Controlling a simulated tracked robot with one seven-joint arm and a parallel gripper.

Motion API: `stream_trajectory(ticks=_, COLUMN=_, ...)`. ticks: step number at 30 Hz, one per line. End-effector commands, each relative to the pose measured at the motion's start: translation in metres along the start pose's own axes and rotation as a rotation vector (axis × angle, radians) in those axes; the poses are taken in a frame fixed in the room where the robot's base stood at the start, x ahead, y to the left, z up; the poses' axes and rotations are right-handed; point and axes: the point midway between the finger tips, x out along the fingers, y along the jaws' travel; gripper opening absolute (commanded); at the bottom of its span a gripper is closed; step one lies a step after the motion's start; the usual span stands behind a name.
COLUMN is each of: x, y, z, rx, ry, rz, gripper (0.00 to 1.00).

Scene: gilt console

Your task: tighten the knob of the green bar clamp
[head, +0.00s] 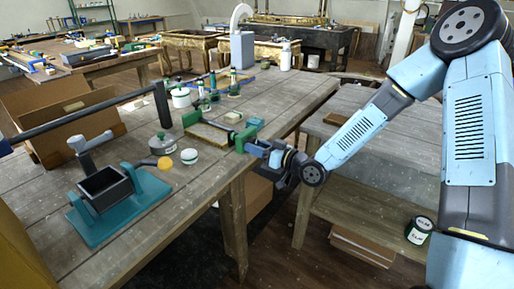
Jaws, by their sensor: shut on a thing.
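The green bar clamp (248,132) sits at the right edge of the wooden workbench, with green ends on either side of a flat wooden piece with a gilt edge (208,135). My gripper (254,147) reaches in from the right, at the clamp's near right end and just past the bench edge. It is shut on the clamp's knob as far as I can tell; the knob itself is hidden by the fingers.
A lower shelf table is on the right.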

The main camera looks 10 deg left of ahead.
Motion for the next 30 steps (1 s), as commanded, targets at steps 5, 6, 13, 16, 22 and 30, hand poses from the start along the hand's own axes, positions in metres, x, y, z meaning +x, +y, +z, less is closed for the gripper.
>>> stream_trajectory(ticks=5, x=-0.0007, y=0.0017, z=-0.0001, rx=0.107, ry=0.001, rz=0.004, gripper=0.12)
stream_trajectory(ticks=6, x=-0.0006, y=0.0014, z=-0.0002, rx=0.134, ry=0.001, rz=0.004, gripper=0.12)
stream_trajectory(ticks=13, x=-0.0009, y=0.0013, z=-0.0001, rx=0.293, ry=0.001, rz=0.005, gripper=0.12)
stream_trajectory(ticks=16, x=-0.0009, y=0.0011, z=-0.0005, rx=0.350, ry=0.002, rz=0.005, gripper=0.12)
stream_trajectory(ticks=22, x=-0.0010, y=0.0010, z=-0.0003, rx=0.432, ry=0.002, rz=0.005, gripper=0.12)
stream_trajectory(ticks=30, x=-0.0011, y=0.0011, z=-0.0002, rx=0.470, ry=0.001, rz=0.006, gripper=0.12)
